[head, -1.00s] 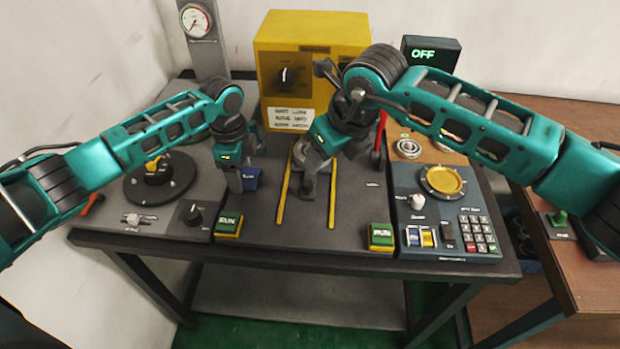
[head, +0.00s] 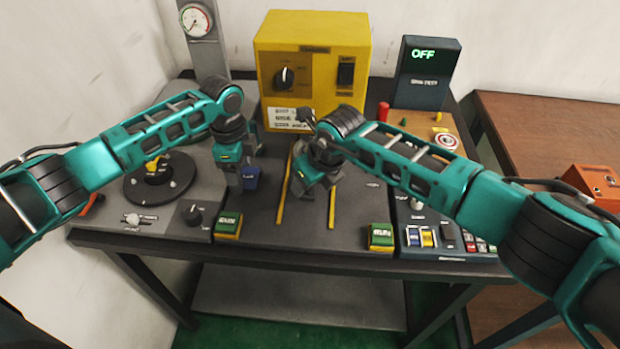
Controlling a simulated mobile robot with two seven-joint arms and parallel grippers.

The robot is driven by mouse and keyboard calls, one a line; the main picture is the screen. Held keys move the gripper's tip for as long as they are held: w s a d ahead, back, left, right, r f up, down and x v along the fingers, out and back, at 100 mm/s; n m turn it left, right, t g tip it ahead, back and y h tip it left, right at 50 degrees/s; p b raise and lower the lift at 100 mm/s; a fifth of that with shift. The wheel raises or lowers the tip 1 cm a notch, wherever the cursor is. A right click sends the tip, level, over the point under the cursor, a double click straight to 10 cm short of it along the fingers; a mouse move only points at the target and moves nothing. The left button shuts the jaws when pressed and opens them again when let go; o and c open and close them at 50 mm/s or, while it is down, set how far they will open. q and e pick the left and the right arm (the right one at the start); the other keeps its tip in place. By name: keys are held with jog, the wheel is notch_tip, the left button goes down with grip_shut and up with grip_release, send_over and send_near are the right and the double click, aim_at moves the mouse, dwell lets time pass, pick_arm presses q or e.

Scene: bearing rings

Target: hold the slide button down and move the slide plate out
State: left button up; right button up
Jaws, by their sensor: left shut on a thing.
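The blue slide button (head: 253,179) is on the dark bench top, left of two yellow rails (head: 281,207). My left gripper (head: 240,188) is down at the button, with its jaws shut on it and partly covering it. My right gripper (head: 303,190) is low between the rails, over the place of the slide plate. The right hand and wrist hide the plate and its handle, so I cannot tell if the fingers touch it. The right fingertips are too small and covered to show whether they are open or shut.
Green-topped buttons (head: 228,224) and (head: 381,235) stand at the bench's front. A yellow box (head: 312,70) is behind, with the dark OFF display (head: 424,75) to its right. A keypad panel (head: 437,250) lies right, partly under my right arm. The bench between the rails' front ends is clear.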

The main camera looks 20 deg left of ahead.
jog(key=shift+c, duration=0.4)
grip_shut()
